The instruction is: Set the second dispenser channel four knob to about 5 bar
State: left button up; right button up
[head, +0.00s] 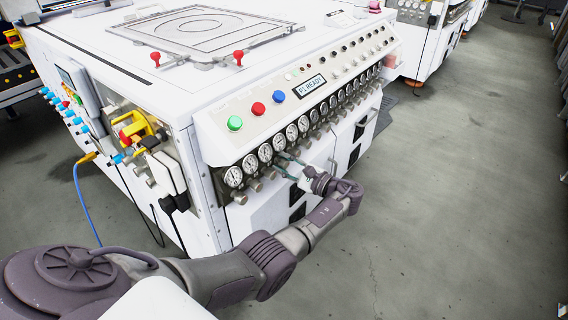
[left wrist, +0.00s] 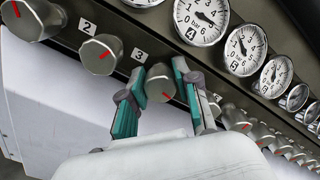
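My left gripper (head: 288,169) is at the row of knobs under the gauges on the white machine's front. In the left wrist view its two teal-padded fingers (left wrist: 160,85) stand on either side of a grey knob (left wrist: 160,83) with a red mark. They look slightly apart from it; contact cannot be told. Labels 2 (left wrist: 87,27) and 3 (left wrist: 138,55) show among the knobs; which label belongs to the flanked knob is not certain. A round bar gauge (left wrist: 201,19) sits above, its needle pointing right. My right gripper is not in view.
Neighbouring knobs (left wrist: 100,55) stand close on both sides of the fingers. More gauges (left wrist: 241,49) run along the row. Green (head: 235,123), red (head: 258,109) and blue (head: 279,96) buttons and a READY display (head: 310,86) sit above. The floor (head: 440,200) to the right is clear.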

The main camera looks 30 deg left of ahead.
pick_arm(q)
jog(key=shift+o, duration=0.3)
jog(key=shift+d, duration=0.3)
jog(key=d, duration=1.1)
jog(key=shift+s+d, duration=0.2)
jog(key=shift+s, duration=0.25)
jog(key=shift+f, duration=0.15)
